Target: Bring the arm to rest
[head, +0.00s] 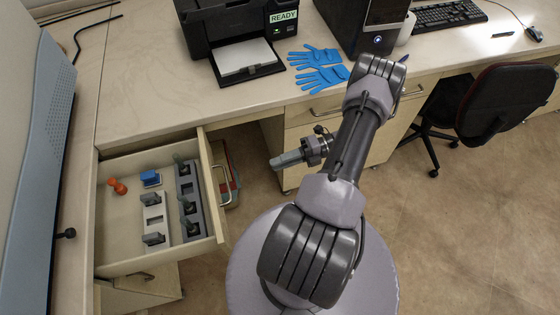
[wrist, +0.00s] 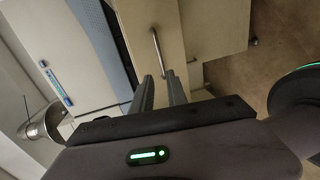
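My arm reaches up from my round base in the head view and folds back down. My gripper (head: 274,163) points left there, in the air in front of the desk and to the right of the open drawer (head: 115,217). In the wrist view my gripper (wrist: 160,75) shows two grey fingers with a gap between them and nothing held. Cabinet fronts with a bar handle (wrist: 158,52) lie beyond the fingertips.
The drawer holds an orange piece (head: 117,186), a blue piece (head: 150,178) and holders with dark clips. A printer (head: 235,30), blue gloves (head: 318,78) and a computer tower (head: 372,25) stand or lie on the desk. A chair (head: 505,105) stands right; floor at lower right is clear.

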